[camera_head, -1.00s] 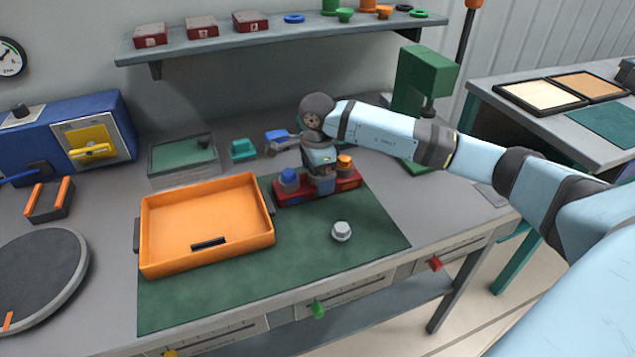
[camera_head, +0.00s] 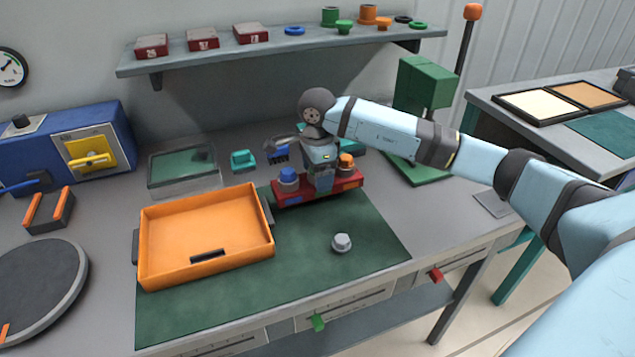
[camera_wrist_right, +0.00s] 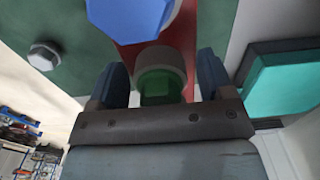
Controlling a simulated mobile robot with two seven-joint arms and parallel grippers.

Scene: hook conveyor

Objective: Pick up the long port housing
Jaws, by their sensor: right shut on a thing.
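The long port housing is a red bar (camera_head: 308,194) above the back edge of the green mat. It has a blue-topped port (camera_head: 288,176) at its left end and an orange-topped port (camera_head: 346,161) at its right end. My right gripper (camera_head: 321,183) comes down on its middle and hides that part. In the right wrist view, the two fingers (camera_wrist_right: 163,84) are shut around a middle port with a grey collar and green inside (camera_wrist_right: 160,86). The blue port (camera_wrist_right: 132,14) and red bar (camera_wrist_right: 172,35) show beyond it. The housing appears lifted slightly. My left gripper is not in view.
An empty orange tray (camera_head: 203,231) stands on the green mat (camera_head: 300,270), left of the housing. Teal (camera_head: 243,159) and blue (camera_head: 280,153) parts lie behind. A green press (camera_head: 423,95) stands right.

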